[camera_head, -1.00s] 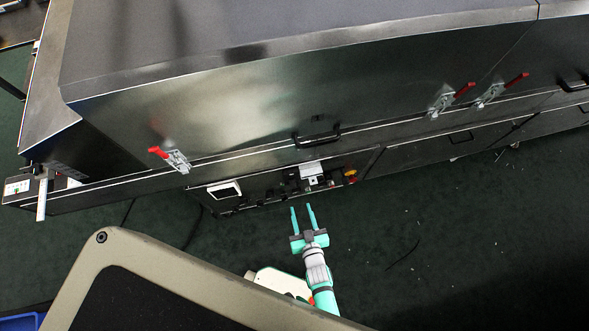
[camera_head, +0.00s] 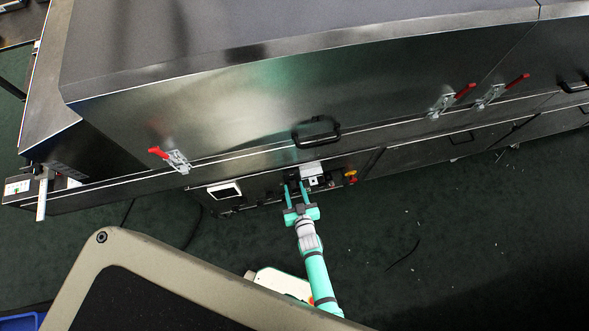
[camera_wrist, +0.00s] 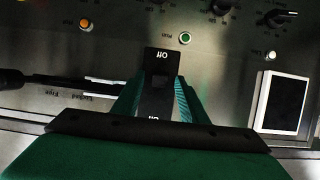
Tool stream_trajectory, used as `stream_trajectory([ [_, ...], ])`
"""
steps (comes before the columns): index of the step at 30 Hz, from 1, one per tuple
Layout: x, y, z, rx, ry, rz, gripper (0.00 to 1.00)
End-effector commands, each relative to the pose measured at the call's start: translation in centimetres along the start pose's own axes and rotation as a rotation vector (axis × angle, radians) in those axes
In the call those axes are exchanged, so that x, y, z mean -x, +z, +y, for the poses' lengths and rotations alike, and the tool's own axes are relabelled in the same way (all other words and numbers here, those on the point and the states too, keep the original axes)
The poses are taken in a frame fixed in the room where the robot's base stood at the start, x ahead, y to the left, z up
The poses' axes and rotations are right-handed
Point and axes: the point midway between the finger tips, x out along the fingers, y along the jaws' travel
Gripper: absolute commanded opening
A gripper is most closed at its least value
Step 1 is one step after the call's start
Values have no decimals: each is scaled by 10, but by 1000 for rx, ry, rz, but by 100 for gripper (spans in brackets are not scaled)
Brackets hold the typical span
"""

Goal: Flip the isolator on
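The isolator is most likely the black switch (camera_wrist: 160,70) with an "Off" label at the top of the wrist view and a second, partly hidden label lower down that seems to read "On". My gripper (camera_wrist: 157,90) is open, with one green finger on each side of this switch. I cannot tell whether either finger touches it. In the head view my gripper (camera_head: 296,184) is at the machine's lower control panel (camera_head: 262,191), left of a white box. The switch itself is too small to make out there.
The wrist view shows an orange lamp (camera_wrist: 86,24), a green lamp (camera_wrist: 185,38), a white lamp (camera_wrist: 270,56), a screen (camera_wrist: 280,103) and a black lever (camera_wrist: 60,83) by "Free" and "Locked" labels. A black door handle (camera_head: 316,133) juts out above the panel. Floor in front is mostly clear.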

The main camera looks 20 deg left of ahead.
Motion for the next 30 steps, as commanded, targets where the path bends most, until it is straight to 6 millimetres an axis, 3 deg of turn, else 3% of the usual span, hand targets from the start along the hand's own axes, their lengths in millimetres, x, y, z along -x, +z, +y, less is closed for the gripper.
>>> stream_trajectory([
  [7, 0, 0, 0, 0, 0, 0, 39],
  [12, 0, 0, 0, 0, 0, 0, 0],
  [22, 1, -2, 0, 1, -1, -23, 0],
  [30, 3, -9, -1, 2, -3, -142, 0],
])
